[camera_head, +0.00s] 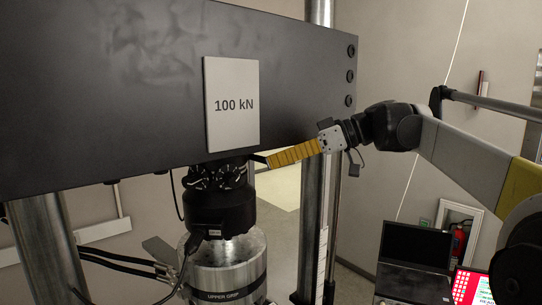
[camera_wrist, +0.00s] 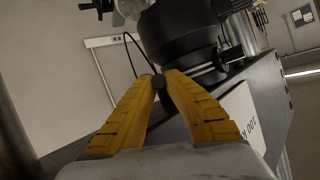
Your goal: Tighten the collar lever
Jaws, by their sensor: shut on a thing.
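The collar (camera_head: 215,175) is a black bolted ring under the dark crosshead, above a black cylinder (camera_head: 220,210). Its lever (camera_head: 258,158) is a short dark bar on the right side of the collar. My gripper (camera_head: 268,162) reaches in from the right with yellow fingers, and its tips are at the lever's end. In the wrist view, the fingers close from both sides on the lever's dark round end (camera_wrist: 159,81). The rest of the lever is hard to make out against the black cylinder there.
The crosshead (camera_head: 100,90) with a "100 kN" plate (camera_head: 232,104) is just above my fingers. The metal upper grip (camera_head: 233,280) stands below, with cables at its left. A steel column (camera_head: 313,215) stands close behind my gripper. A laptop (camera_head: 413,262) is at lower right.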

